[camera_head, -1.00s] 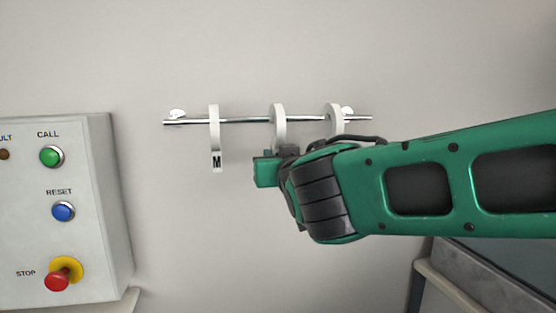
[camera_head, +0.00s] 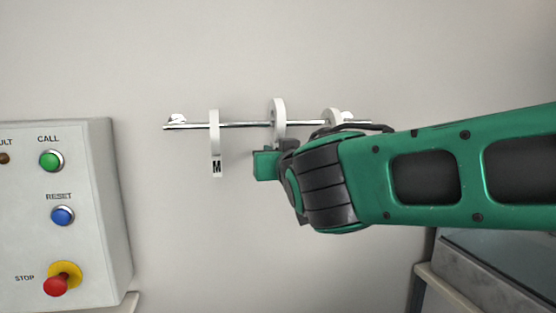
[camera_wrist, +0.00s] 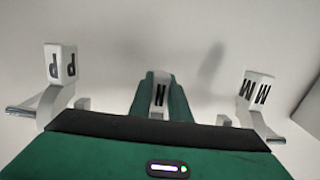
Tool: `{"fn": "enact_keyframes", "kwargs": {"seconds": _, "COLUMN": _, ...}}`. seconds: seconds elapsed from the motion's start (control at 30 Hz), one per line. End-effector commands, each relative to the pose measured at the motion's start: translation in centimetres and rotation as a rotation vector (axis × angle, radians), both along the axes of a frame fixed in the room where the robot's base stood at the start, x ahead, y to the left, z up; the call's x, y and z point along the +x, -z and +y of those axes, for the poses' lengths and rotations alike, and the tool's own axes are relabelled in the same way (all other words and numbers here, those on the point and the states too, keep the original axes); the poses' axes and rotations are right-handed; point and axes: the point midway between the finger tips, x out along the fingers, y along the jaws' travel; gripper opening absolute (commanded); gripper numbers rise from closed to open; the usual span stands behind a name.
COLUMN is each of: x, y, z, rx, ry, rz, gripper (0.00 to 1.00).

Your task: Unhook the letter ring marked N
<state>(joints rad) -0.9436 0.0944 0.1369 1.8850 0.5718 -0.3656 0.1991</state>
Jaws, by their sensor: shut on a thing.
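The white ring marked N (camera_wrist: 160,94) is between the two green fingers of my gripper (camera_wrist: 161,84) in the wrist view. My gripper is shut on its lettered end. In the head view this is the middle ring (camera_head: 279,112), its lower part hidden by my gripper (camera_head: 267,164). It stands higher against the chrome rail (camera_head: 245,124) than the ring marked M (camera_head: 215,140), to its left. The rail still crosses it; I cannot tell whether it is free of the rail.
The ring marked P (camera_wrist: 61,64) hangs on the other side, partly hidden by my arm in the head view (camera_head: 333,116). A control box (camera_head: 100,220) with coloured buttons stands at the left. The wall below the rail is bare.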

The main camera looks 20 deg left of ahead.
Motion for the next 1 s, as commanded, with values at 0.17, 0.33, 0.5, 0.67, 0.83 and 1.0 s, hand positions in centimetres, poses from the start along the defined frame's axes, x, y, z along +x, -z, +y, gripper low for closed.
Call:
{"fn": "enact_keyframes", "kwargs": {"seconds": 0.17, "x": 0.0, "y": -0.7, "z": 0.0, "rx": 0.001, "ry": 0.0, "rz": -0.002, "gripper": 0.0}}
{"fn": "enact_keyframes", "kwargs": {"seconds": 0.33, "x": 0.0, "y": -1.0, "z": 0.0, "rx": 0.001, "ry": -0.001, "rz": -0.001, "gripper": 0.0}}
{"fn": "enact_keyframes", "kwargs": {"seconds": 0.5, "x": 0.0, "y": -1.0, "z": 0.0, "rx": 0.001, "ry": -0.001, "rz": -0.002, "gripper": 0.0}}
{"fn": "enact_keyframes", "kwargs": {"seconds": 0.67, "x": -0.3, "y": -1.0, "z": -0.2, "rx": 0.001, "ry": -0.001, "rz": -0.002, "gripper": 0.0}}
{"fn": "enact_keyframes", "kwargs": {"seconds": 0.83, "x": -1.0, "y": -1.1, "z": -0.6, "rx": 0.002, "ry": 0.0, "rz": -0.002, "gripper": 0.0}}
{"fn": "enact_keyframes", "kwargs": {"seconds": 1.0, "x": -1.8, "y": -1.0, "z": -1.1, "rx": 0.001, "ry": -0.001, "rz": -0.002, "gripper": 0.0}}
